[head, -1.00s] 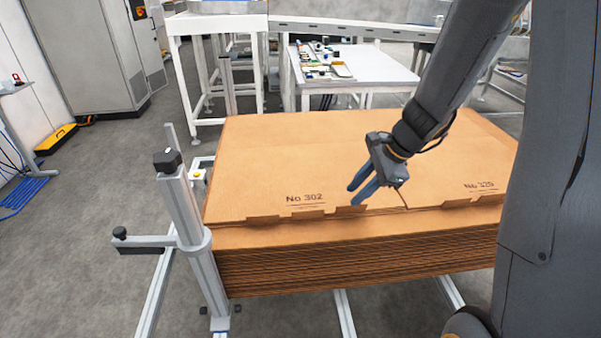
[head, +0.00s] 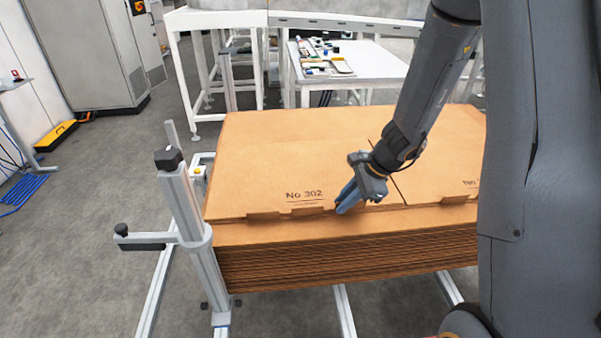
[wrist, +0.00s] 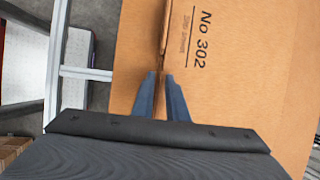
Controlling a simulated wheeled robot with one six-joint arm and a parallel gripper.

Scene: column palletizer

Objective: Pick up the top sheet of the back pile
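The top sheet also shows in the wrist view (wrist: 250,80). My gripper (head: 342,204) is at this near edge, just right of the "No 302" print. In the wrist view my gripper's two blue fingers (wrist: 161,84) stand on either side of the cardboard edge, with a small gap between them. Whether they touch the sheet is hard to see.
A metal frame post with a black knob (head: 168,160) stands close at the pile's left corner. A white table (head: 350,70) with small parts is behind the pile. Grey floor (head: 90,220) is open on the left.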

